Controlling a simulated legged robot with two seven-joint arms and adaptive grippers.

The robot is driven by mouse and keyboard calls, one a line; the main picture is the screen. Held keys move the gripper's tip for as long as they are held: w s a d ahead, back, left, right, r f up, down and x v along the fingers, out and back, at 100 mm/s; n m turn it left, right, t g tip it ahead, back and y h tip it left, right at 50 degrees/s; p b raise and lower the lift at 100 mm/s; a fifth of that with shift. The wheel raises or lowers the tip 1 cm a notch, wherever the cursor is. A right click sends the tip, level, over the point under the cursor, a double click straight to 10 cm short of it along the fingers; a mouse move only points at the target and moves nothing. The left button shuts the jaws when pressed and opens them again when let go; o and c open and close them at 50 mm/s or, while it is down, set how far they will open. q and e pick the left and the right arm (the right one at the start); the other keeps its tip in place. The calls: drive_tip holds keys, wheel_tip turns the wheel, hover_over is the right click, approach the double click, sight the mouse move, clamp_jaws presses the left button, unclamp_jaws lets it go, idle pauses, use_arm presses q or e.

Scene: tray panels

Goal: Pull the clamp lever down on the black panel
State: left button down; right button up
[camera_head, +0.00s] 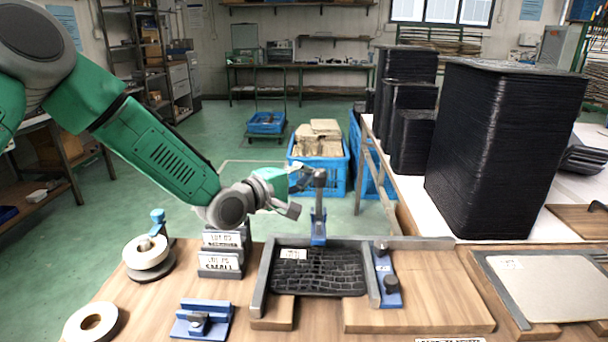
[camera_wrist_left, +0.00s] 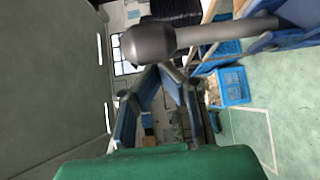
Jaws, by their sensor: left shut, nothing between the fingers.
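The black panel (camera_head: 318,272) lies in a grey frame on a wooden board. A clamp lever (camera_head: 319,204) stands upright on a blue base (camera_head: 318,238) at the frame's back edge, with a dark grey knob on top. My left gripper (camera_head: 298,190) reaches in from the left and is just left of the lever's upper part. It is shut and empty. The wrist view shows the lever's knob (camera_wrist_left: 148,43) and rod (camera_wrist_left: 230,32) close to my left fingertips (camera_wrist_left: 165,70); I cannot tell whether they touch. My right gripper is not in view.
A second blue clamp (camera_head: 386,280) sits at the frame's right side. Label holders (camera_head: 221,262), a tape reel (camera_head: 147,254) and a blue fixture (camera_head: 202,320) stand to the left. Tall black tray stacks (camera_head: 500,150) stand behind right. A grey sheet (camera_head: 548,290) lies right.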

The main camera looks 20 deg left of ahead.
use_arm(q)
drive_tip(key=s+d+f+m+t+h+b, duration=0.2)
drive_tip(key=s+m+h+b, duration=0.3)
drive_tip(key=b, duration=0.8)
drive_tip(key=shift+s+d+f+m+t+h, duration=0.4)
drive_tip(key=shift+s+m+t, duration=0.4)
drive_tip(key=shift+s+m, duration=0.9)
drive_tip(key=shift+f, duration=0.1)
wheel_tip(320, 180, up, 10)
drive_tip(key=shift+f, duration=0.1)
